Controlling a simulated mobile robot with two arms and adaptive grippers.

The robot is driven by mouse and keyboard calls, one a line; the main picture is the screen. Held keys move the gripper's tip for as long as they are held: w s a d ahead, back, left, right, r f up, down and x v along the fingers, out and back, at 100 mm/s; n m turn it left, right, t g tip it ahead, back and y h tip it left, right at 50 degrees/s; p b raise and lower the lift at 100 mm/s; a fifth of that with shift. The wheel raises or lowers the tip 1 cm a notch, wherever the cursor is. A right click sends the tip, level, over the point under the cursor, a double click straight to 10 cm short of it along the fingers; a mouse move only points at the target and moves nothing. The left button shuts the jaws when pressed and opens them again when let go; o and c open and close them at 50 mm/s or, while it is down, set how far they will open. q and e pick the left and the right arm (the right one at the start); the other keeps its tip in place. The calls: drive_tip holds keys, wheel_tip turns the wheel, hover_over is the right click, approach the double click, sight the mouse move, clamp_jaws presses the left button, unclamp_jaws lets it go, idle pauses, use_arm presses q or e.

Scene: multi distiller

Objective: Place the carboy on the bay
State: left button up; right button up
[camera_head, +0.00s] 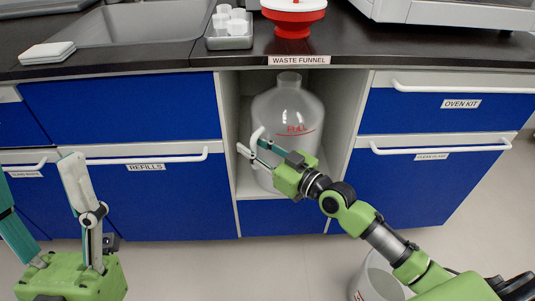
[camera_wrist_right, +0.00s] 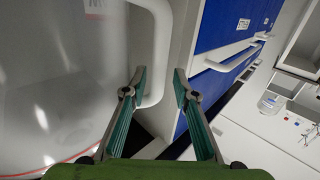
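A translucent carboy (camera_head: 288,105) with a red FULL mark and line stands upright in the open bay (camera_head: 338,130) under the WASTE FUNNEL label. A second translucent container (camera_head: 372,284) with a red mark is on the floor at bottom right, partly cut off. My right gripper (camera_head: 252,142) is at the left front of the carboy in the bay. In the right wrist view its fingers (camera_wrist_right: 160,75) are apart, with the carboy's white handle (camera_wrist_right: 158,50) between them, nearer the left finger. Clear finger contact does not show. My left gripper (camera_head: 38,178) is open and empty at lower left.
Blue drawers with white handles flank the bay, labelled REFILLS (camera_head: 146,167) on the left and OVEN KIT (camera_head: 461,103) on the right. The dark counter above holds a red funnel (camera_head: 293,14) and a tray of white cups (camera_head: 230,42).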

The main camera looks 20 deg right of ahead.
drive_tip(key=p+v, duration=0.1)
drive_tip(key=v, duration=1.1)
use_arm(q)
drive_tip(key=w+d+f+g+y, duration=0.1)
drive_tip(key=w+f+g, duration=0.2)
drive_tip(key=w, duration=0.3)
drive_tip(key=shift+w+d+f+g, duration=0.15)
drive_tip(key=shift+w+f+g, duration=0.15)
drive_tip(key=shift+f+g, duration=0.15)
use_arm(e)
drive_tip(key=s+a+r+m+t, duration=0.1)
drive_tip(key=s+a+r+t, duration=0.1)
drive_tip(key=r, duration=0.6)
drive_tip(key=s+a+r+m+t+h, duration=0.1)
drive_tip(key=s+a+r+t, duration=0.2)
drive_tip(key=s+r+t, duration=0.2)
drive_tip(key=s+a+r+m+t, duration=0.1)
drive_tip(key=s+a+r+t, duration=0.2)
drive_tip(key=r, duration=0.8)
drive_tip(key=shift+s+a, duration=0.2)
drive_tip(key=shift+w, duration=0.1)
